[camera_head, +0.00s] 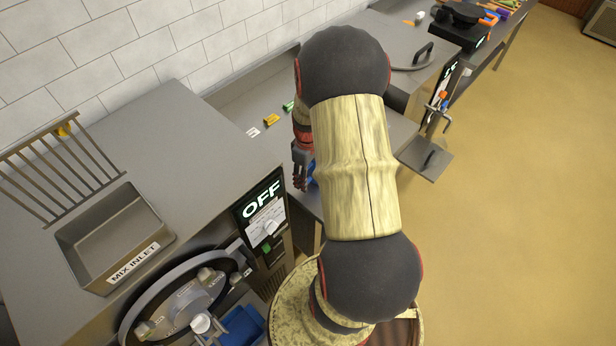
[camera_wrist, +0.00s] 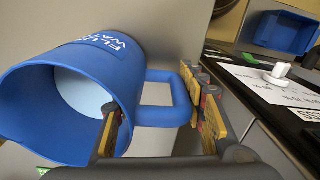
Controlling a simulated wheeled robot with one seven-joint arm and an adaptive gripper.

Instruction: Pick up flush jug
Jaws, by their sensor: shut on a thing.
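The flush jug (camera_wrist: 75,85) is a blue open-topped jug with white lettering on its side and a square loop handle (camera_wrist: 163,104). It fills the left of the wrist view, its mouth facing the camera, with a pale round surface inside. My gripper (camera_wrist: 158,100) is shut on the jug at its handle, one finger by the rim and the other at the handle's outer side. In the head view my gripper (camera_head: 300,172) is over the counter beyond the OFF machine. Only a sliver of the jug (camera_head: 311,168) shows there; my arm hides the rest.
The machine with the OFF display (camera_head: 262,203) stands close on the left, with a mix inlet tray (camera_head: 112,240) on top. A blue bin (camera_head: 243,328) sits low in front. Small yellow (camera_head: 271,119) and green (camera_head: 288,106) items lie on the counter. Floor is clear at right.

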